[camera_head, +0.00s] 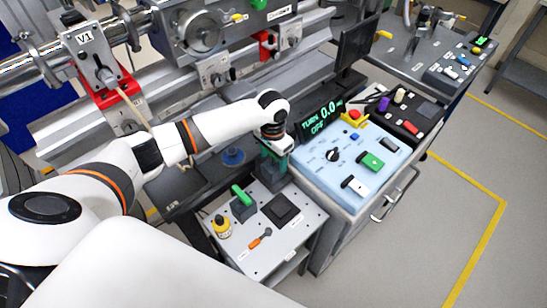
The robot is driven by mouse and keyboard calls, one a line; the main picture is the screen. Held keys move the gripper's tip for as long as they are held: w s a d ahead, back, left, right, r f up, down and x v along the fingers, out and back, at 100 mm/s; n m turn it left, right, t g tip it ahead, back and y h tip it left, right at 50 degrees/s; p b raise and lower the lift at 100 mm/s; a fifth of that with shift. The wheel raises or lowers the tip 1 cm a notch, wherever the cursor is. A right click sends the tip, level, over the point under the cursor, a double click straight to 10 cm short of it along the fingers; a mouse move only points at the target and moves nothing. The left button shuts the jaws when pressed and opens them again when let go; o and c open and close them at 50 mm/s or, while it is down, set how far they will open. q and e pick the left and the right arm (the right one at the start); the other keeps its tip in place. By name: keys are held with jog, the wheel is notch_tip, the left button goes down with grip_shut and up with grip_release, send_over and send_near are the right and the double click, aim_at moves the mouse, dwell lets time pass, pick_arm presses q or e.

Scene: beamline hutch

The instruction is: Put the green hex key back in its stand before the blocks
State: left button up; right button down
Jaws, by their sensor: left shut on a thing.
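A bright green piece (241,194), which looks like the green hex key, rests at a slant on a dark block-like stand (243,209) on the small grey table (262,260). I cannot tell how deep it sits. My left gripper (273,163) points down at the back of this table, behind and right of the green piece and apart from it. Its teal-edged fingers are shut on a dark thing, mostly hidden by the fingers and wrist. My right gripper is out of view.
The table also holds a black square pad (281,210), an orange-handled tool (260,238) and a yellow bottle (221,227). A light-blue control panel (349,165) stands close on the right. Beamline equipment (205,75) lies behind. The floor at right is clear.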

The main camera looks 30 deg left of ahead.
pick_arm(q)
jog(key=shift+f, duration=0.35)
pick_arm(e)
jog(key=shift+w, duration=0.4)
pick_arm(q)
jog(key=o, duration=1.3)
jog(key=shift+f, duration=0.15)
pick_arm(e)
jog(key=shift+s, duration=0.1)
pick_arm(q)
jog(key=shift+r, duration=0.3)
notch_tip(320, 180, up, 12)
jog(key=shift+a+f+b, duration=0.15)
jog(key=shift+b, duration=0.45)
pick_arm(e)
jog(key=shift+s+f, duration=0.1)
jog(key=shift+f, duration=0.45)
